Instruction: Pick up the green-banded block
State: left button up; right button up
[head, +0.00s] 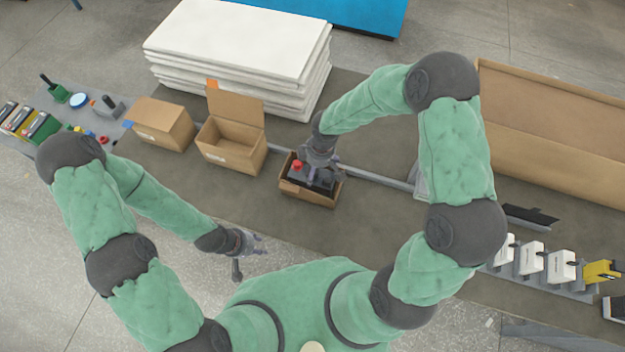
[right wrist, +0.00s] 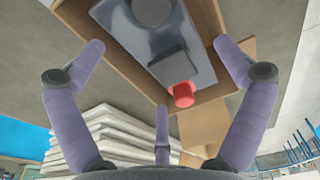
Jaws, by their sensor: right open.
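A dark block with a green face (head: 42,128) stands at the far left in the head view, at the end of a short row of blocks. I cannot clearly tell whether the green is a band. My right gripper (head: 318,172) is over a small open cardboard box (head: 305,197), far from that block. In the right wrist view its fingers (right wrist: 160,75) are spread and empty. A grey block with a red knob (right wrist: 183,65) lies in the box below. My left gripper (head: 252,255) hangs in front of the table edge, its fingers apart and empty.
Two more cardboard boxes, one closed (head: 160,123) and one open (head: 230,145), stand left of the small box. White sheets (head: 235,45) are stacked behind. White blocks (head: 531,258) and a yellow one (head: 600,271) stand at right. A large carton (head: 550,130) is behind them.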

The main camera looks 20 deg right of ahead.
jog(key=shift+a+f, duration=0.15)
jog(key=shift+f, duration=0.4)
jog(key=f, duration=0.1)
jog(key=f+b, duration=0.1)
jog(key=f, duration=0.2)
jog(key=shift+w+a, duration=0.25)
jog(key=shift+s, duration=0.1)
